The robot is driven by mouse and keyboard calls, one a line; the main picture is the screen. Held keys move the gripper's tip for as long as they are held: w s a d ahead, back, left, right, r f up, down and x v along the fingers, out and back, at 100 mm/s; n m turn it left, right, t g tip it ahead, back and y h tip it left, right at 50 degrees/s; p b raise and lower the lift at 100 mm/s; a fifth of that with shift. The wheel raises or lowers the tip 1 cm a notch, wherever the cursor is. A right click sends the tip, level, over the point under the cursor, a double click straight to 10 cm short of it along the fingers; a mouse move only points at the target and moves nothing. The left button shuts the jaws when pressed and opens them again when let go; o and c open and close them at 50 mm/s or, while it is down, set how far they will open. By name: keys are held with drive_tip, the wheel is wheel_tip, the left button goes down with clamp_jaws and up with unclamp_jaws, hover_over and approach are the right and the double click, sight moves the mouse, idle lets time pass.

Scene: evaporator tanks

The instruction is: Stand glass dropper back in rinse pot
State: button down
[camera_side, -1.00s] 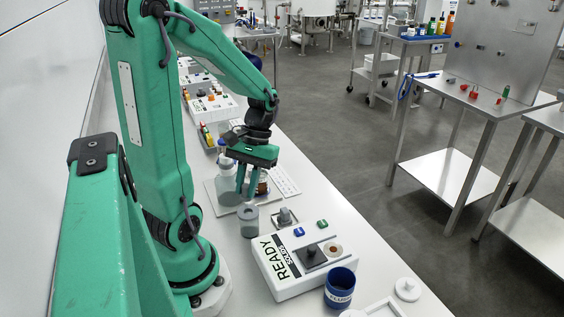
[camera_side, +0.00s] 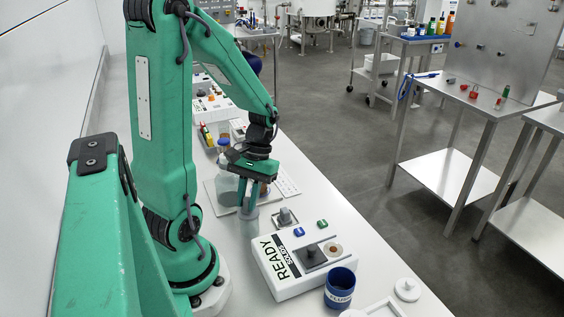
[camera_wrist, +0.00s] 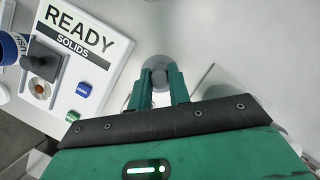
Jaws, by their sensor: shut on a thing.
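My gripper (camera_side: 248,196) points down over the small grey pot (camera_side: 249,230), which I take to be the rinse pot. The fingers are shut on a slim pale piece, which I take to be the glass dropper; it is hard to make out. In the wrist view the round grey pot (camera_wrist: 157,64) lies right at my fingertips (camera_wrist: 161,74). My fingers hide part of its mouth, and I cannot tell whether the dropper's tip is inside.
A white box marked READY SOLIDS (camera_side: 287,279) stands close to the right of the pot. A dark blue cup (camera_side: 340,290) stands nearer the front. A large bottle (camera_side: 227,187) stands on a tray behind my gripper.

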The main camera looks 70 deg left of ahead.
drive_tip(key=c, duration=1.2)
unclamp_jaws()
drive_tip(key=shift+c, duration=0.2)
drive_tip(key=shift+r, duration=0.1)
drive_tip(key=v, duration=0.7)
drive_tip(key=shift+w+r, duration=0.2)
drive_tip(key=shift+r, duration=0.1)
drive_tip(key=w+d+r+m+t+y, duration=0.2)
drive_tip(key=d+r+m+t, duration=0.6)
drive_tip(key=d, duration=0.5)
drive_tip(key=shift+r+m+t, duration=0.35)
drive_tip(key=shift+m+t, duration=0.05)
drive_tip(key=shift+t, duration=0.2)
